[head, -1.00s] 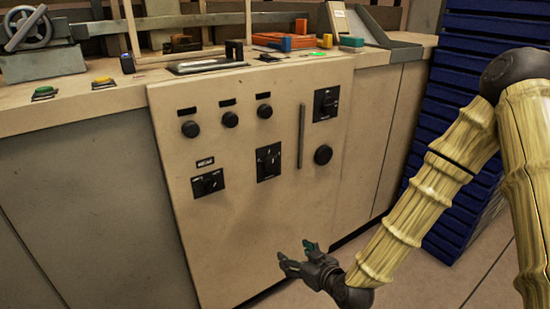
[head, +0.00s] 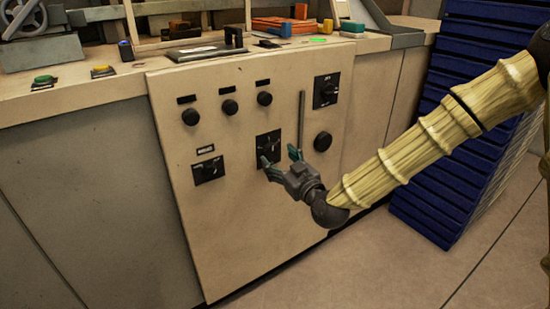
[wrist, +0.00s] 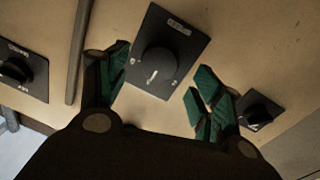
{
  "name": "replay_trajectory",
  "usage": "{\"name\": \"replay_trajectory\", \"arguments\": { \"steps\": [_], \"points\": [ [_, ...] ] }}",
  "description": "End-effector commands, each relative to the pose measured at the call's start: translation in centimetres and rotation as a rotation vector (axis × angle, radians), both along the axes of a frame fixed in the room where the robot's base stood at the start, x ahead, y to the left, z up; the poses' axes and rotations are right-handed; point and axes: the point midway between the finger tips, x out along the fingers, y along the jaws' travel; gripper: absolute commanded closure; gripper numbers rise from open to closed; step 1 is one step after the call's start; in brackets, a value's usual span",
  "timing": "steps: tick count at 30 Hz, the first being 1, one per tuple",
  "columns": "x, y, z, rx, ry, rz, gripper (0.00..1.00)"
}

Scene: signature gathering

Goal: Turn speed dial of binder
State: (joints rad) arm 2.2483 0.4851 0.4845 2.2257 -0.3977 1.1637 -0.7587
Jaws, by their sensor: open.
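The binder's beige front panel (head: 240,235) carries several black dials and knobs. A black dial on a square plate (head: 268,142) sits at its middle; it also shows large in the wrist view (wrist: 160,65), with a pale pointer mark. Its label is too small to read, so I cannot tell if it is the speed dial. My gripper (head: 279,158) is open and empty, just in front of this dial. In the wrist view my gripper (wrist: 157,82) has its teal fingers spread on either side of the dial, apart from its knob.
A lower-left dial (head: 208,171), an upper-right switch (head: 326,90), a round knob (head: 322,141) and a vertical bar (head: 301,120) surround it. Three round knobs (head: 229,107) line the top. Blue stacked shelving (head: 465,160) stands at the right. The floor below is clear.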

Motion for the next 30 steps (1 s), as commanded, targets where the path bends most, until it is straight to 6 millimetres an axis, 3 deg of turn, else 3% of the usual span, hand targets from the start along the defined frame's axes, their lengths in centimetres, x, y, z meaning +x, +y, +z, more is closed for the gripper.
{"name": "replay_trajectory", "arguments": {
  "steps": [7, 19, 20, 27, 30],
  "points": [
    [2.4, 1.1, 0.0, 0.000, -0.001, 0.000, 0.34],
    [3.0, 1.4, 0.0, 0.001, 0.000, 0.000, 0.34],
    [3.0, 1.4, 0.0, 0.001, 0.000, 0.000, 0.36],
    [3.0, 1.4, 0.0, 0.001, 0.000, 0.000, 0.79],
    [3.0, 1.4, 0.0, 0.001, 0.000, 0.000, 0.80]
  ]
}}
